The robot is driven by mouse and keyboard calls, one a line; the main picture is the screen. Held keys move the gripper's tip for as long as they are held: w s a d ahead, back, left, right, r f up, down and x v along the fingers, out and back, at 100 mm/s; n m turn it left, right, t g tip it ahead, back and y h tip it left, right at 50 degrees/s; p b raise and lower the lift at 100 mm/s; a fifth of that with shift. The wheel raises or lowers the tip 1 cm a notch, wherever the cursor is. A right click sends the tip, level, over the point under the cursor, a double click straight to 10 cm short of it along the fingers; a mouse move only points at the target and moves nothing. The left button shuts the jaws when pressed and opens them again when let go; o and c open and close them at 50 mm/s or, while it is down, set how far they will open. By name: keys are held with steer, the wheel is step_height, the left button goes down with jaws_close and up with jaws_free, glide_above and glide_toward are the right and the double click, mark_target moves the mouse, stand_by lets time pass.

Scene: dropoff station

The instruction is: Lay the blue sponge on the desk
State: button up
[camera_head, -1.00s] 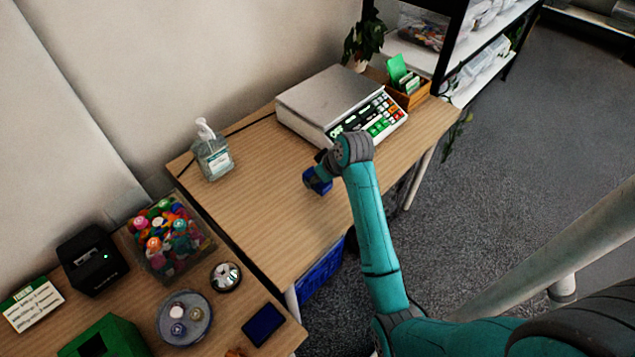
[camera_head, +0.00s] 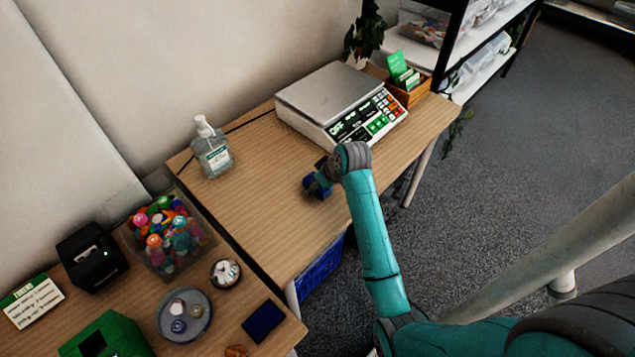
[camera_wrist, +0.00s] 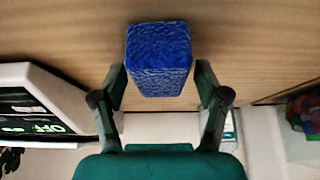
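The blue sponge (camera_wrist: 158,58) stands out between the fingers of my gripper (camera_wrist: 160,76) in the wrist view, with wood behind it. A narrow gap shows between the sponge and each finger, so the gripper looks open around it. In the head view the sponge (camera_head: 318,187) is at the surface of the wooden desk (camera_head: 285,225), near its front edge and in front of the scale. My gripper (camera_head: 318,183) is right at it and partly hides it. The sponge appears to rest on the desk, though its contact underneath is hard to see.
A scale (camera_head: 325,95) stands behind the sponge, and a pump bottle (camera_head: 212,150) stands to the left. A card box (camera_head: 408,92) is at the far right. The adjoining lower-left table holds a toy bin (camera_head: 168,240) and a round tray (camera_head: 184,316). The desk left of the sponge is clear.

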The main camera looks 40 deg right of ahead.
steer(key=v, duration=1.2)
steer(key=shift+r, duration=0.15)
stand_by(0.4)
